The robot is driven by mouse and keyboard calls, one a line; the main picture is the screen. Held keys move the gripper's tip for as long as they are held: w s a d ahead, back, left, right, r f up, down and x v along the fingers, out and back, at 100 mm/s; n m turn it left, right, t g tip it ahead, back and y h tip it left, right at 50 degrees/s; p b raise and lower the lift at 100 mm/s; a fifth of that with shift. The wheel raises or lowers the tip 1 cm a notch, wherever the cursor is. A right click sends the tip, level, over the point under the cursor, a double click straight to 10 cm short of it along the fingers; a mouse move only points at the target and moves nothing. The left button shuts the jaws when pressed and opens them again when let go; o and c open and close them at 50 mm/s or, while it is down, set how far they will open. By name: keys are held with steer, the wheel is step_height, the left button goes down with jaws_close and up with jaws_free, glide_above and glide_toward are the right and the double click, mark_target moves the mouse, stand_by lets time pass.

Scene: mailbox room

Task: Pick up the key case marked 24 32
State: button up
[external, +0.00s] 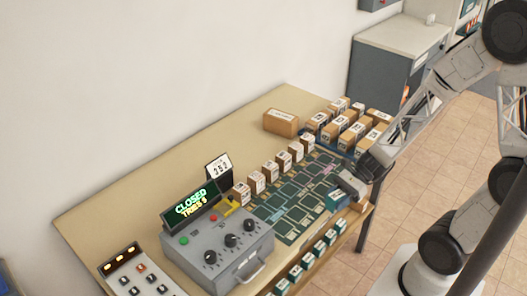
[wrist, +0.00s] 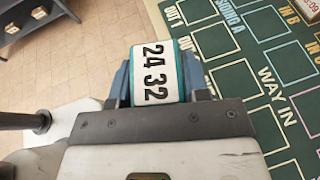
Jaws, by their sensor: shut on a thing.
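The key case marked 24 32 (wrist: 155,73) is white-faced with teal sides. In the wrist view it sits between the two blue-grey fingers of my gripper (wrist: 158,88), which is shut on it. In the external view my gripper (external: 346,190) is at the right front edge of the table, with a teal case (external: 337,201) at its fingers. I cannot tell whether the case touches the surface below. A dark green marked mat (wrist: 240,70) lies beside it, with "WAY IN" readable on it.
Several teal-sided cases (external: 308,259) stand in a row along the table's front edge. Several brown boxes (external: 256,181) line the mat's back side, with more grouped at the right. A grey control box (external: 218,245) with a "CLOSED TRIES 5" display (external: 190,203) stands left of the mat.

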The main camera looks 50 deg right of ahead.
steer(key=shift+s+d+r, duration=0.1)
steer(key=shift+s+d, duration=0.1)
steer(key=shift+s, duration=0.65)
